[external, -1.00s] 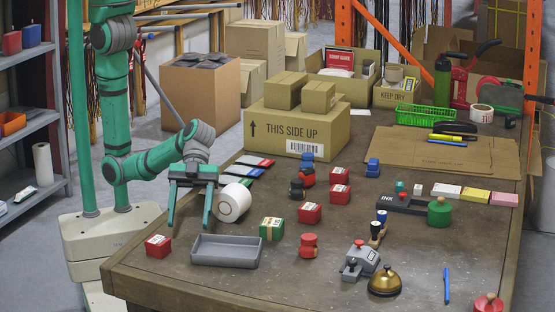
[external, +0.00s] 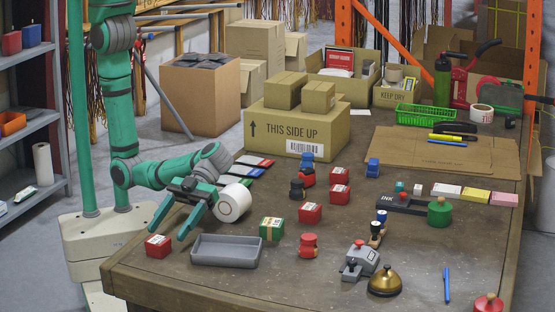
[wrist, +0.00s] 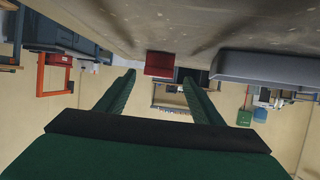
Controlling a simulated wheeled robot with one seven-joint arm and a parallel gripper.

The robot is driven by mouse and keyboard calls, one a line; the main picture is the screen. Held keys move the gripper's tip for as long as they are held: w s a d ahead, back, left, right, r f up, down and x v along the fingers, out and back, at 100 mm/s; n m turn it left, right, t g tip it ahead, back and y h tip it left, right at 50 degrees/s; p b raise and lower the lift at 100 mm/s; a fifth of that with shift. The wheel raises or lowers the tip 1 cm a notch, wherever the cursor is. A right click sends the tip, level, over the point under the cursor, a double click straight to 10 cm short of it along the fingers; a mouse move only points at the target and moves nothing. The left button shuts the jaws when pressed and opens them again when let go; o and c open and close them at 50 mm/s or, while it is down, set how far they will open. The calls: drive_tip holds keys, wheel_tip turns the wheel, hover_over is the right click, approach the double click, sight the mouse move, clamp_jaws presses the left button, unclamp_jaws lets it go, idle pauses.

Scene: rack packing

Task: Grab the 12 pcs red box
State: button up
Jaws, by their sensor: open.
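Several small red boxes with white-marked tops sit on the table; "12 pcs" is not legible on any. One red box (external: 158,246) is at the front left edge, left of the grey tray; others are a middle one (external: 310,213) and two farther back (external: 340,193) (external: 340,175). My gripper (external: 167,234) is open and empty, tilted down just above and behind the front left box. In the wrist view, the open fingers (wrist: 159,76) point towards a red box (wrist: 160,63), which appears between and beyond their tips. It is not held.
A grey tray (external: 225,262) lies right of the front left box, and also shows in the wrist view (wrist: 265,68). A white roll (external: 233,203) is close to my gripper's right side. A green box (external: 271,229) and red stamp (external: 308,246) stand farther right.

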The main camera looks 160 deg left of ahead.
sight(157, 240)
drive_tip(key=shift+x, duration=3.05)
drive_tip(key=shift+s, duration=0.1)
drive_tip(key=c, duration=1.2)
